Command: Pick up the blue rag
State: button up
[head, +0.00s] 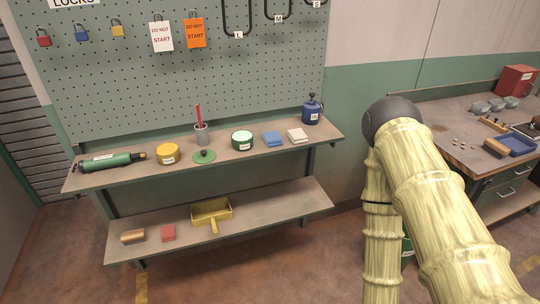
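A folded blue rag (273,139) lies flat on the upper shelf, right of the middle. It sits between a green tin (242,140) on its left and a folded white rag (298,135) on its right, with small gaps between them. A folded red rag (168,233) lies on the lower shelf. My arm shows at the right of the head view, to the right of the shelves and apart from the rag. My gripper is not in view.
On the upper shelf (335,137) a blue pump bottle (312,109) stands behind and right of the rags. A yellow tin (168,153), a green lid (204,156) and a grey cup (201,135) stand left. A pegboard (150,90) rises behind. A workbench (465,125) is at right.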

aim_at(272, 138)
jog(key=z, duration=0.05)
jog(key=k, duration=0.5)
jog(key=u, duration=1)
jog(key=i, duration=1.25)
jog(key=z, duration=0.3)
